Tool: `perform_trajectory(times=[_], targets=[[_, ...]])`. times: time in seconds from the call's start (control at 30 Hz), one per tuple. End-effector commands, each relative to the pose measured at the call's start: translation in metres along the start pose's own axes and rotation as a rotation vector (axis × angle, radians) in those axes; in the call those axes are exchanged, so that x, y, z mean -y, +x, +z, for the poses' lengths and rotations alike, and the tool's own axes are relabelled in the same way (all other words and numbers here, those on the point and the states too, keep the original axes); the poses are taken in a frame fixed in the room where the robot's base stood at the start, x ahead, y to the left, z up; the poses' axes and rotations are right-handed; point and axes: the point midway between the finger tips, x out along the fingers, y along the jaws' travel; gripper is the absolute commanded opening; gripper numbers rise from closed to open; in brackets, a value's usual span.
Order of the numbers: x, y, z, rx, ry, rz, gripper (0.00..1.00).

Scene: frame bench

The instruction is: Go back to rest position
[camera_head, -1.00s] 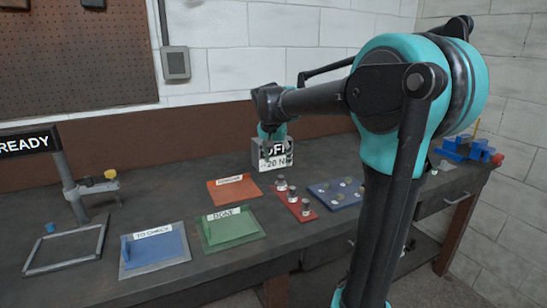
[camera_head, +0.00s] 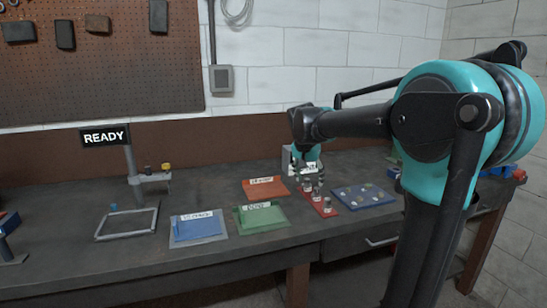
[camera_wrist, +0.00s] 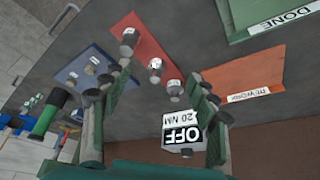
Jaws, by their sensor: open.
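My gripper (camera_wrist: 150,105) is open and empty in the wrist view, its two fingers apart above the bench. In the head view my gripper (camera_head: 309,160) hangs at the end of my arm, near the back of the bench. A red strip (camera_wrist: 148,45) with several small metal cylinders lies between and beyond the fingers; the strip also shows in the head view (camera_head: 327,209).
An orange tray (camera_head: 265,188), a green DONE tray (camera_head: 260,217) and a blue tray (camera_head: 200,227) lie on the bench. A blue mat (camera_head: 362,196) with small parts lies right of the red strip. A grey frame (camera_head: 127,223) and READY sign (camera_head: 105,136) stand left.

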Motion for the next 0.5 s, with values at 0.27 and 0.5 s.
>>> perform_trajectory(times=[0.27, 0.5], targets=[[-0.025, 0.018, 0.027, 0.012, -0.05, -0.017, 0.6], [-0.057, 0.042, 0.066, 0.024, -0.118, -0.043, 0.6]])
